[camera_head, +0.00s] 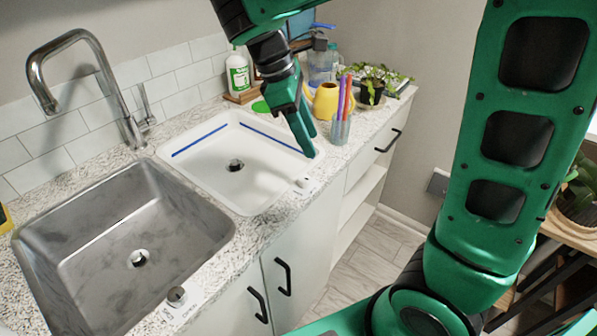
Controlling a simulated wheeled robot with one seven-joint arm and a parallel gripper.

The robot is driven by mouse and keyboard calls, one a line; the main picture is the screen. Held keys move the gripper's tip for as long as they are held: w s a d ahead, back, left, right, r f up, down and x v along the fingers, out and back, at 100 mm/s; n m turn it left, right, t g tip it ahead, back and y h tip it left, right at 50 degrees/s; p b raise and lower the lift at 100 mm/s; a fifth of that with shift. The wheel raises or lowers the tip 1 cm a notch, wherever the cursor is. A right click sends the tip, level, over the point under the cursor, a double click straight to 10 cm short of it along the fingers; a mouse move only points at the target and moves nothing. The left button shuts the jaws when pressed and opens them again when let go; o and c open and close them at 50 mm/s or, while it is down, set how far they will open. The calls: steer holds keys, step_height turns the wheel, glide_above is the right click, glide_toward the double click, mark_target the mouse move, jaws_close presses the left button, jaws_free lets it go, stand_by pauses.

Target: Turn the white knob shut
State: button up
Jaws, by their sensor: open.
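A small white knob (303,183) sits on a pale label plate on the counter, at the front right corner of the white sink (213,187). My gripper (308,150) reaches down from the top of the picture with its fingers over the right side of the white sink, above and apart from the knob. It is open and nothing shows between its fingers. A second, grey metal knob (177,296) sits on a similar plate by the front edge of the steel sink (215,238). The label writing is too small to read surely.
A clear cup (340,131) of coloured pens stands right of my gripper. Behind it are a yellow pot (326,101), a potted plant (372,92) and a white bottle (238,73). A tall faucet (92,72) stands at left. Two blue strips line the white sink.

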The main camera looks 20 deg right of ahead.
mark_target(303, 177)
steer(key=a+n, duration=0.3)
steer(key=a, duration=0.2)
steer(key=x, duration=0.7)
steer(key=w+x, duration=0.1)
steer(key=x, duration=0.3)
steer(key=shift+a, duration=0.1)
steer(key=shift+c, duration=0.3)
steer(key=c, duration=1)
